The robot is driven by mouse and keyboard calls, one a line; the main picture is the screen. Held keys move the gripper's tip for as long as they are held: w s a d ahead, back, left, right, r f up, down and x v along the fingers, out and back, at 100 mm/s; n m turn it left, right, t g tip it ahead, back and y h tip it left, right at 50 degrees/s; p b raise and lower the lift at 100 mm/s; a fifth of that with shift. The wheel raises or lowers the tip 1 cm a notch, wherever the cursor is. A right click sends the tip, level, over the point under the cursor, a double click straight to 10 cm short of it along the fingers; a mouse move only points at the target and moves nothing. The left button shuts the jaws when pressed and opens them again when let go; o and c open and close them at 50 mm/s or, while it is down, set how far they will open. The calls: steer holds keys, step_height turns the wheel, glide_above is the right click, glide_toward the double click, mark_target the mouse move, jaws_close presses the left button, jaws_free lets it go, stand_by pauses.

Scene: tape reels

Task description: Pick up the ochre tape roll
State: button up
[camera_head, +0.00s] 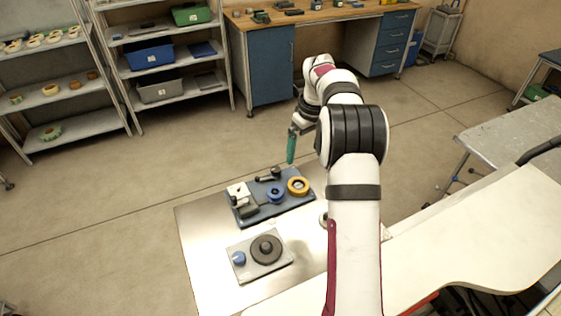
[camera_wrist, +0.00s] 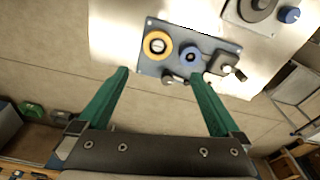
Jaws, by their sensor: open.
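The ochre tape roll (camera_head: 298,186) lies flat at the right end of a dark blue-grey fixture plate (camera_head: 240,212) on the bright metal table. In the wrist view the ochre tape roll (camera_wrist: 157,45) is at the upper left of the plate, with a pale centre. My gripper (camera_head: 291,147) is above and beyond the plate in the head view, apart from the roll. In the wrist view its two green fingers (camera_wrist: 163,85) are spread wide with nothing between them. The roll lies beyond the fingertips, nearer the left finger.
A blue reel (camera_head: 275,194) sits beside the ochre roll, with a black-handled part (camera_head: 268,174) behind it and a white block (camera_head: 238,192) at the left. A second plate with a dark disc (camera_head: 266,249) and blue knob (camera_head: 239,258) stands in front. Shelves (camera_head: 160,60) are far behind.

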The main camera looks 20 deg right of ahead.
mark_target(298, 185)
steer(key=f, duration=0.5)
steer(key=w+f, duration=0.1)
steer(key=f, duration=0.9)
steer(key=shift+w+f, duration=0.3)
steer(key=shift+w, duration=0.1)
steer(key=shift+c, duration=0.3)
